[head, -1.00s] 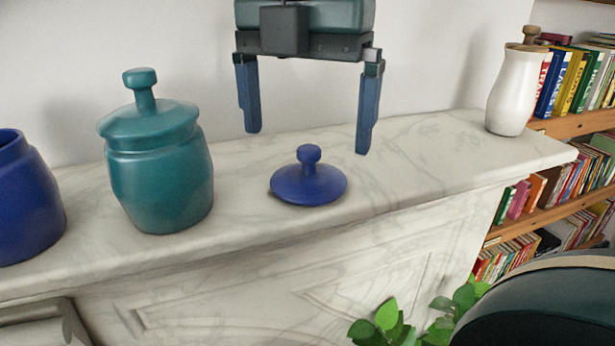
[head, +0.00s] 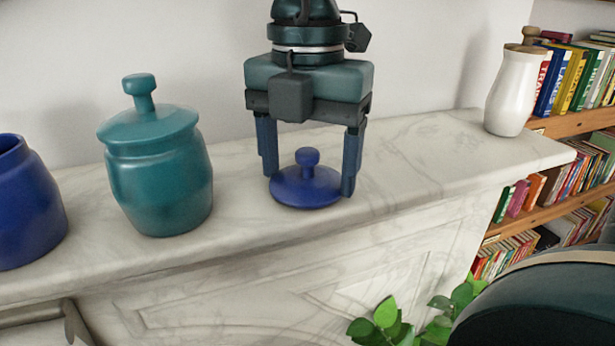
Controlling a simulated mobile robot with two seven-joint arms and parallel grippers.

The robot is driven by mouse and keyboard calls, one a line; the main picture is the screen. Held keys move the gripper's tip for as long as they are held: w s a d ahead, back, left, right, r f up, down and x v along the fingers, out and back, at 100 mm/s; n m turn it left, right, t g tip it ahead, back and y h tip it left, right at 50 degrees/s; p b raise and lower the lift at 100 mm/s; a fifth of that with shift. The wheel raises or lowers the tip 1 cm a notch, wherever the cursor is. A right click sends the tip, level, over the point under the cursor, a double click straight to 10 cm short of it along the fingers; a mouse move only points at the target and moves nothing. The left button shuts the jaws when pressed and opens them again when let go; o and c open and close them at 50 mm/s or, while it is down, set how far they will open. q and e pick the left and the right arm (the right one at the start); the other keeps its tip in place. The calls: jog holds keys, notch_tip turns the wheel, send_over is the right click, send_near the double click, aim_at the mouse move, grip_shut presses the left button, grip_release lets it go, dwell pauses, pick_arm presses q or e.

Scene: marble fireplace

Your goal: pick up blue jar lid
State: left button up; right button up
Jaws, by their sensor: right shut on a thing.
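The blue jar lid (head: 306,190), a round disc with a knob on top, lies on the marble mantel. My right gripper (head: 309,184) has come down over it from above. Its two blue fingers are shut on the lid's rim, one at the left edge and one at the right edge. The lid still appears to rest on the mantel. The open blue jar (head: 25,210) stands at the far left, cut off by the picture's edge. My left gripper is not in view.
A teal jar with its lid on (head: 160,185) stands left of the blue lid. A white jar (head: 511,92) stands at the mantel's right end. The marble mantel (head: 420,155) is clear between lid and white jar. Bookshelves (head: 560,195) are at the right, a green plant (head: 385,320) below.

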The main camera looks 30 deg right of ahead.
jog(key=c, duration=0.4)
jog(key=shift+o, duration=0.2)
jog(key=shift+r, duration=0.15)
